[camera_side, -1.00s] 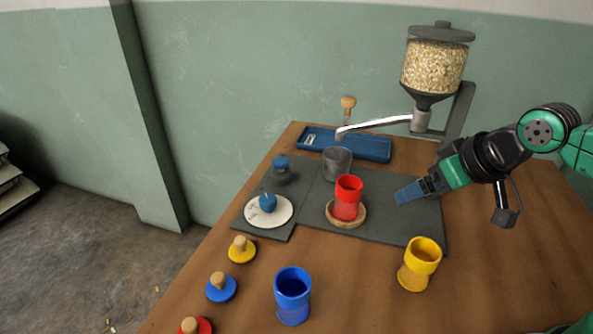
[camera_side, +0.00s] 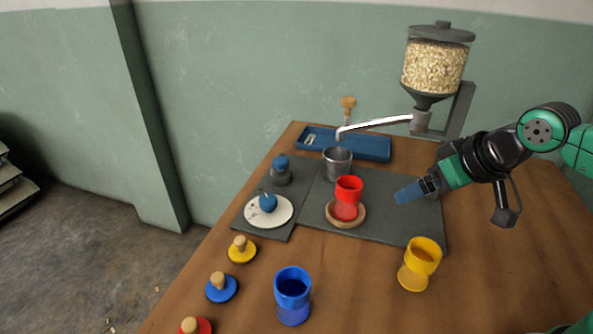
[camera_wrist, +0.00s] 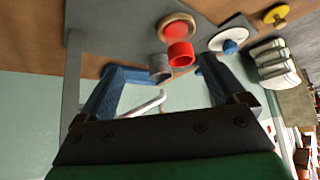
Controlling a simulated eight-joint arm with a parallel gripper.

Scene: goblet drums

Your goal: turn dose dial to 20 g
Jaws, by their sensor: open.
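A white round plate with small marks (camera_side: 283,215) and a blue knob (camera_side: 267,202) at its middle lies on the grey mat's left part; I take it for the dose dial. In the wrist view the plate (camera_wrist: 219,42) and its knob (camera_wrist: 230,47) show at upper right, beyond the right finger. I cannot read its marks or setting. My gripper (camera_side: 405,194) is above the mat's right side, well to the right of the dial and apart from it. In the wrist view its blue fingers (camera_wrist: 158,70) are spread with nothing held between them.
A red goblet drum (camera_side: 347,190) stands on a wooden ring (camera_side: 345,222), between gripper and dial. A grey cup (camera_side: 337,166) stands behind it, under the grain hopper's spout (camera_side: 375,124). Yellow (camera_side: 420,262) and blue (camera_side: 293,290) drums stand in front. A grey blue-topped piece (camera_side: 281,173) is behind the dial.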

